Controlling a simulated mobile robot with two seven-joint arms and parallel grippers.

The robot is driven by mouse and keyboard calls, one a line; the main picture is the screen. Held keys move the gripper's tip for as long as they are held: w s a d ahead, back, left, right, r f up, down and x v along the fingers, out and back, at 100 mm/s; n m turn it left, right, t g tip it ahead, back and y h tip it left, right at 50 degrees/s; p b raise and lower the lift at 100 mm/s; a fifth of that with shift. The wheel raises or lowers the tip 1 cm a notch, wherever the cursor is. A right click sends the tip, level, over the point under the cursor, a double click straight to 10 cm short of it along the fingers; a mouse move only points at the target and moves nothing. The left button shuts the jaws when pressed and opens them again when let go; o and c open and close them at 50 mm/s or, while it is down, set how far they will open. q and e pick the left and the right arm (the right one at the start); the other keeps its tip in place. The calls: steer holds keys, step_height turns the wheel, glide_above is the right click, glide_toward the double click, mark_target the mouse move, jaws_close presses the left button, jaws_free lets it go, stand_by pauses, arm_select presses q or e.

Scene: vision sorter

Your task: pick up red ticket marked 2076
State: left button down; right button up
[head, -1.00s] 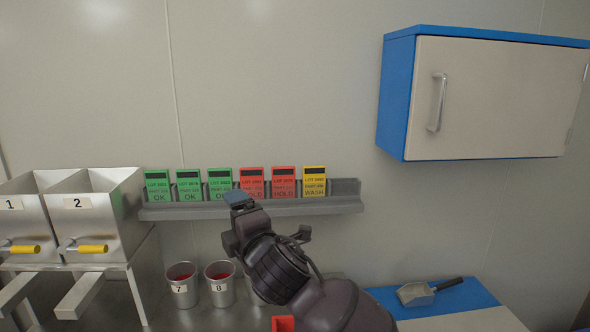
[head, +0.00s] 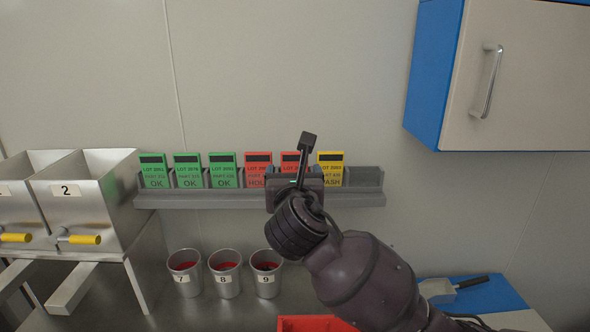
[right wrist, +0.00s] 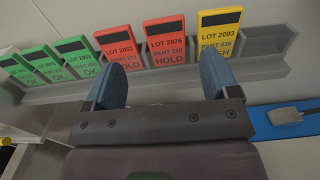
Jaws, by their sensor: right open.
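The red ticket marked LOT 2076, HOLD (right wrist: 165,42) stands in the wall rack in the right wrist view. In the head view this red ticket (head: 290,158) is partly hidden behind my right gripper. My right gripper (head: 304,158) is in front of the rack. In the right wrist view its two blue-grey fingers (right wrist: 160,82) are spread open and empty, with the 2076 ticket beyond the gap between them. A second red ticket, marked LOT 2051 (right wrist: 117,48), stands just left of it. My left gripper is not in view.
The grey rack (head: 362,200) also holds several green tickets (head: 188,170) at left and a yellow ticket (right wrist: 219,32) at right; its right end slot is empty. Numbered cups (head: 226,280) stand below. A blue-edged cabinet (head: 470,80) hangs at upper right.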

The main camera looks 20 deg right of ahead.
mark_target(295, 155)
steer(key=x, duration=0.6)
steer(key=p+x, duration=0.1)
steer(key=x, duration=0.2)
steer(key=shift+w+d+f, duration=0.2)
steer(key=shift+d+f, duration=0.05)
steer(key=shift+f, duration=0.1)
steer(key=shift+w+d, duration=0.15)
steer(key=shift+w, duration=0.35)
steer(key=shift+c, duration=0.5)
